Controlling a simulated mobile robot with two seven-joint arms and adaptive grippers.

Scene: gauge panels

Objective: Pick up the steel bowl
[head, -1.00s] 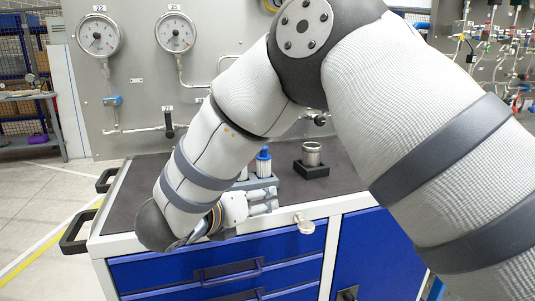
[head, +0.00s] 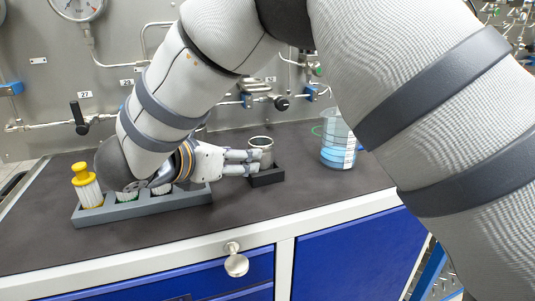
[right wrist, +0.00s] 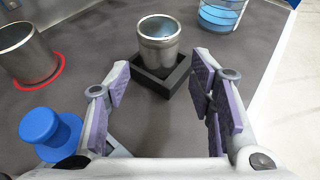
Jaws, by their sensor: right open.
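The steel bowl (head: 260,148) is a small, cup-shaped metal vessel. It stands upright in a black square holder (head: 267,177) on the dark bench top. In the right wrist view the bowl (right wrist: 159,45) is straight ahead, just beyond the fingertips, with its open mouth up. My right gripper (head: 256,162) reaches in from the left, low over the bench. Its purple-padded fingers (right wrist: 163,85) are spread and empty, one either side of the line to the bowl. They look close to the bowl but not closed on it. My left gripper is out of view.
A grey rack (head: 150,207) with a yellow-capped bottle (head: 86,184) lies under my right arm. The right wrist view shows a blue cap (right wrist: 50,130) and another steel cylinder (right wrist: 25,55) in a red ring. A beaker of blue liquid (head: 338,142) stands right of the bowl.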

